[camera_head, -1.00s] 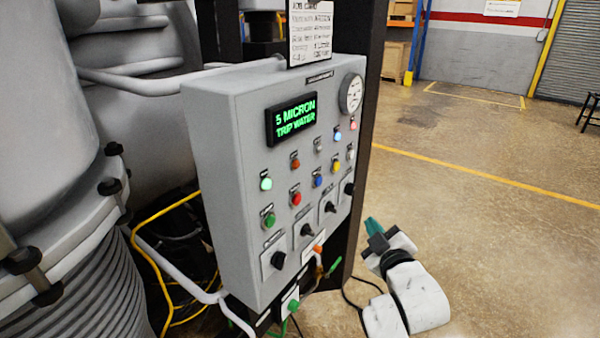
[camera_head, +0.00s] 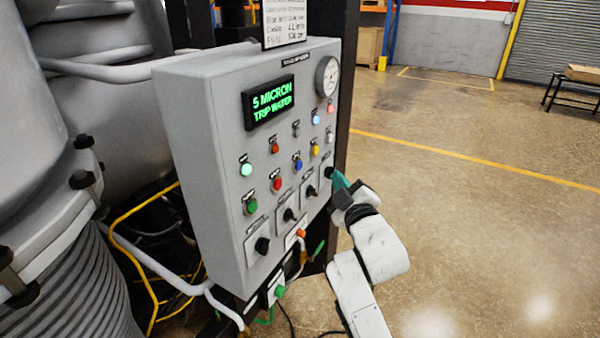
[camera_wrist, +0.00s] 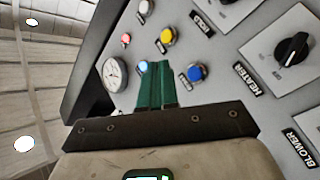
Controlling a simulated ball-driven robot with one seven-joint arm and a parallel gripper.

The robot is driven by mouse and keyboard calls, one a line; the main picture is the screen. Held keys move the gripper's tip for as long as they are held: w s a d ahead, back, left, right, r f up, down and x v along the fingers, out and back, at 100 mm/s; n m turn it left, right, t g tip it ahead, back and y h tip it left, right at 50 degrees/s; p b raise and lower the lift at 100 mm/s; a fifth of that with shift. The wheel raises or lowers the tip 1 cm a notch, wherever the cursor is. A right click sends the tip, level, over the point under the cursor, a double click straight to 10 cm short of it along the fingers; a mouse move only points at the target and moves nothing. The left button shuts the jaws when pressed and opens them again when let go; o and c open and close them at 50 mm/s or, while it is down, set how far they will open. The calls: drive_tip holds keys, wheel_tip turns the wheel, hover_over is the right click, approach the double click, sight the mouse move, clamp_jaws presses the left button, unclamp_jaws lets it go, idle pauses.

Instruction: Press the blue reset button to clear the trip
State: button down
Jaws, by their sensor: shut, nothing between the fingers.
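The blue button (camera_head: 298,164) sits in the lower button row of the grey control panel (camera_head: 215,180), between the red button (camera_head: 277,185) and the yellow button (camera_head: 315,150). In the wrist view the blue button (camera_wrist: 196,73) is just right of my fingers, with the yellow button (camera_wrist: 167,37) above. My gripper (camera_head: 338,180), with teal fingertips, is shut and empty at the panel's lower right edge, apart from the blue button. The wrist view shows the closed fingers (camera_wrist: 157,82) pointing toward the panel.
Black rotary knobs (camera_head: 288,214) stick out below the buttons. A round gauge (camera_head: 327,76) is at the panel's upper right. Pipes and yellow cables (camera_head: 120,228) lie to the left. Open floor (camera_head: 470,220) spreads to the right.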

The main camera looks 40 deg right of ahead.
sight(299, 166)
drive_tip(key=w+a+b, duration=0.2)
drive_tip(key=w+b, duration=0.1)
drive_tip(key=w, duration=0.3)
drive_tip(key=shift+b, duration=0.4)
drive_tip(key=shift+w+a, duration=0.15)
idle(1.6)
drive_tip(key=shift+w+a, duration=0.1)
drive_tip(key=shift+w, duration=0.15)
drive_tip(key=shift+w+a+b, duration=0.15)
drive_tip(key=shift+w+b, duration=0.2)
drive_tip(key=shift+b, duration=0.05)
idle(0.6)
drive_tip(key=shift+s, duration=0.15)
drive_tip(key=shift+s+d+p, duration=0.25)
drive_tip(key=shift+s+p, duration=0.35)
